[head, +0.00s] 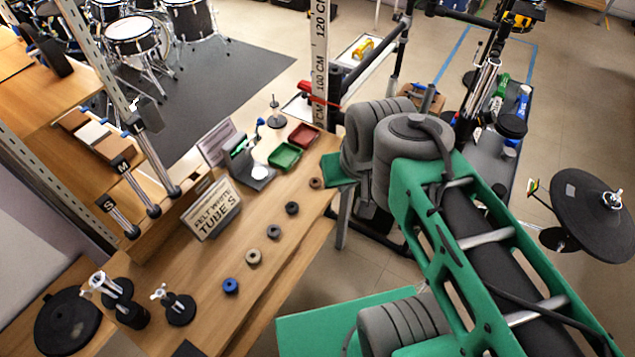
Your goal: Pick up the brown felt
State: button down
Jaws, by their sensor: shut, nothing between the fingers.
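The brown felt (316,183) is a small round ring lying flat on the wooden table (262,318), near its right edge. It is the farthest of a diagonal row of similar felts. My green and grey arm fills the right side of the head view, and one green part of it comes close to the brown felt in the picture. The jaws of my gripper are not visible, so I cannot see where they are relative to the felt.
Dark grey felts (292,208), a beige felt (253,256) and a blue felt (230,286) lie in the row. Black stands (178,308) occupy the near left.

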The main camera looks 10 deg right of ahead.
aim_at(315, 185)
jog(key=u, duration=1.45)
jog(key=k, duration=0.6)
